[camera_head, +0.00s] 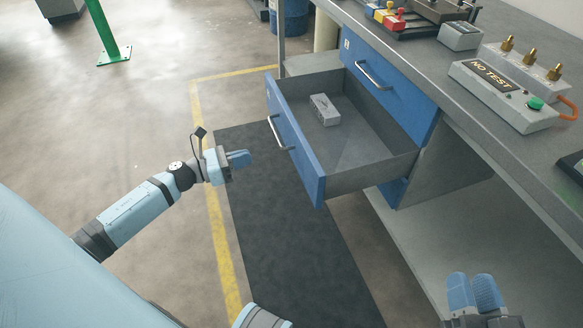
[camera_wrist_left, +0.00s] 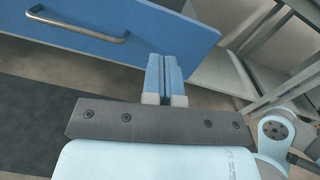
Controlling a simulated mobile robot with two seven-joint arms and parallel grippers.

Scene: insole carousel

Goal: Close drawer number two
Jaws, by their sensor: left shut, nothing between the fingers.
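An open blue-fronted drawer (camera_head: 305,160) is pulled well out of the workbench, below a shut upper drawer (camera_head: 385,90). I cannot read a number on it. A silver handle (camera_head: 279,133) is on its front, and a small grey block (camera_head: 324,109) lies inside. My left gripper (camera_head: 245,157) is shut and empty, in front of the drawer and a little apart from its face. In the left wrist view its fingers (camera_wrist_left: 166,75) point toward the blue front (camera_wrist_left: 150,35), right of the handle (camera_wrist_left: 78,25). My right gripper (camera_head: 474,290) looks shut and empty at the lower right.
The workbench top (camera_head: 450,95) holds a grey NO TEST box (camera_head: 505,90), a small grey box (camera_head: 460,35) and red and yellow parts (camera_head: 388,15). A dark mat (camera_head: 290,240) and yellow line (camera_head: 215,225) mark the floor. A green post (camera_head: 105,30) stands far left.

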